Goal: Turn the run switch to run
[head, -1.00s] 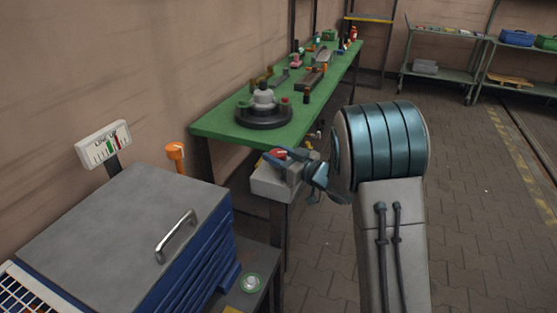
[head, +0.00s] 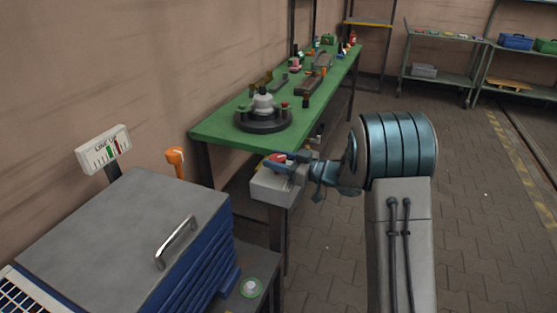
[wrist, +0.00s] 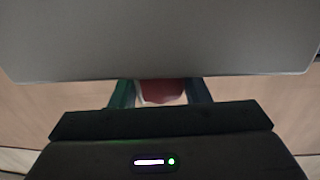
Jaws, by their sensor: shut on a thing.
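My gripper (head: 276,160) is at a pale grey box (head: 270,186) fixed below the near end of the green workbench. It is shut on a red knob (head: 278,157) on top of this box, which looks like the run switch. In the wrist view the red knob (wrist: 161,91) shows between my two fingers, and a large grey surface covers the upper part and hides the rest of it. Any marks on the switch and the way the knob points cannot be made out.
The green workbench (head: 222,130) carries a dark round fixture (head: 262,122) and several parts. A grey-topped blue cabinet (head: 120,225) with a handle stands at the front left, with a gauge sign (head: 103,150) and an orange-topped post (head: 175,160) behind it. The paved floor at right is clear.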

